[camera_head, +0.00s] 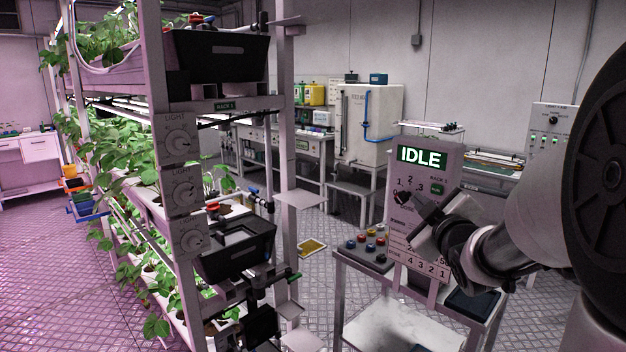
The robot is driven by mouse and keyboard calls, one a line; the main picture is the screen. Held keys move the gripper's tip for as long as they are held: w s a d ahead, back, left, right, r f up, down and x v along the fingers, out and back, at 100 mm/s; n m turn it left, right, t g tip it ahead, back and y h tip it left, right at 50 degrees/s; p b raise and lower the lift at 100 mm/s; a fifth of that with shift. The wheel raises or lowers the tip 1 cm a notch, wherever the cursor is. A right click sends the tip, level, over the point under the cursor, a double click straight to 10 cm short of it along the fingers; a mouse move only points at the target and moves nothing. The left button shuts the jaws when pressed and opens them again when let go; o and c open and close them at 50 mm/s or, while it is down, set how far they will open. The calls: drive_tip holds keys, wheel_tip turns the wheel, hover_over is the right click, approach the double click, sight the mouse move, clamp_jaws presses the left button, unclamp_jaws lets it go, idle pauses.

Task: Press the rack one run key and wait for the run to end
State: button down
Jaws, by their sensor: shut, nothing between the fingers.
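The control panel (452,152) stands at the right centre, upright on a small stand. Its lit green display (422,157) reads IDLE. Below are a rack label, numbers and a small green key or label (438,188) too small to read surely. My gripper (413,206) is in front of the panel's middle, coming in from the right. It is shut and empty, and its body and wrist hide much of the panel's lower middle. I cannot tell whether the fingertips touch the panel. Numbers 4 3 2 1 show near the panel's bottom.
A plant rack (152,60) with several light dials (180,143) fills the left. A box with coloured buttons (365,258) sits on the stand (372,276) left of the panel. Behind are a white tank cabinet (385,110) and benches.

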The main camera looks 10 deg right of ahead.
sight(432, 197)
drive_tip(key=shift+w+d+p, duration=0.2)
drive_tip(key=shift+w+d, duration=0.6)
drive_tip(key=shift+d, duration=0.25)
drive_tip(key=shift+w+d+p, duration=0.15)
drive_tip(key=shift+w+d, duration=0.65)
drive_tip(key=shift+d, duration=0.2)
idle(0.5)
drive_tip(key=shift+w+d, duration=0.25)
drive_tip(key=shift+d, duration=0.05)
drive_tip(key=shift+w+d, duration=0.3)
drive_tip(key=shift+d, duration=0.1)
idle(0.8)
drive_tip(key=shift+b, duration=0.3)
drive_tip(key=shift+s+a+b, duration=0.45)
drive_tip(key=shift+s+a, duration=0.1)
drive_tip(key=shift+a, duration=0.15)
